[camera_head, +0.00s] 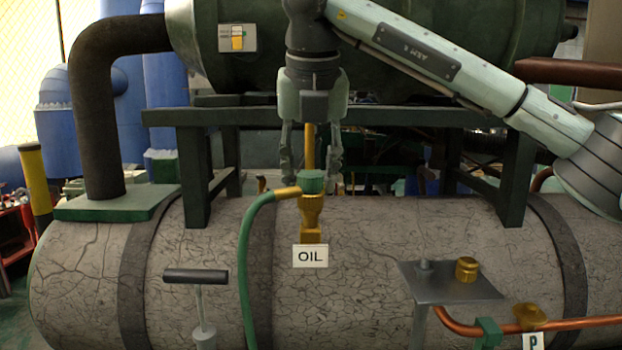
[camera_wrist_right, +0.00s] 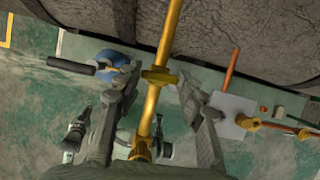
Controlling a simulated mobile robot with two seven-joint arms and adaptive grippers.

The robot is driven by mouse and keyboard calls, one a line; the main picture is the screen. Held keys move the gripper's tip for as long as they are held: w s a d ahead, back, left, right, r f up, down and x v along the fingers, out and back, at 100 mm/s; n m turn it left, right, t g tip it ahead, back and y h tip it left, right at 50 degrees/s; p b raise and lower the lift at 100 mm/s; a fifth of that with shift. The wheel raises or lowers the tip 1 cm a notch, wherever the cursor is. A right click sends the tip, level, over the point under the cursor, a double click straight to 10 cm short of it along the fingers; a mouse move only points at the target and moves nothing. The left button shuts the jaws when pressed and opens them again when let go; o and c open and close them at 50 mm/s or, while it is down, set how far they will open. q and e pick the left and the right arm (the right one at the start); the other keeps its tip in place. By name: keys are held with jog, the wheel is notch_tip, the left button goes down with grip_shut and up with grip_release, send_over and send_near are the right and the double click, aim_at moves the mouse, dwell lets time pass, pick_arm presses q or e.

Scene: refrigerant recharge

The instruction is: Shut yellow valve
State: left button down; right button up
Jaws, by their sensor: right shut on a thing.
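The yellow valve (camera_head: 312,212) stands on the cracked grey tank above a white OIL label (camera_head: 310,256). A green fitting (camera_head: 312,181) and a yellow stem (camera_head: 309,145) rise above its body. My right gripper (camera_head: 312,176) points down from above with one finger on each side of the stem. In the right wrist view my right gripper (camera_wrist_right: 160,78) has its fingers either side of a yellow crosspiece (camera_wrist_right: 158,78) on the stem, and it is shut on the valve. The exact contact is hard to see. My left gripper is not in view.
A green hose (camera_head: 244,270) leaves the fitting to the left and hangs down. A black T-handle (camera_head: 196,276) stands at front left. A grey plate (camera_head: 450,285) with a brass cap (camera_head: 467,269) and a copper pipe (camera_head: 570,323) are at right. A dark green frame (camera_head: 195,175) stands behind.

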jog(key=shift+m, duration=0.4)
jog(key=o, duration=1.2)
jog(key=shift+c, duration=0.2)
jog(key=shift+r, duration=0.1)
jog(key=v, duration=1.2)
jog(key=shift+a, duration=0.15)
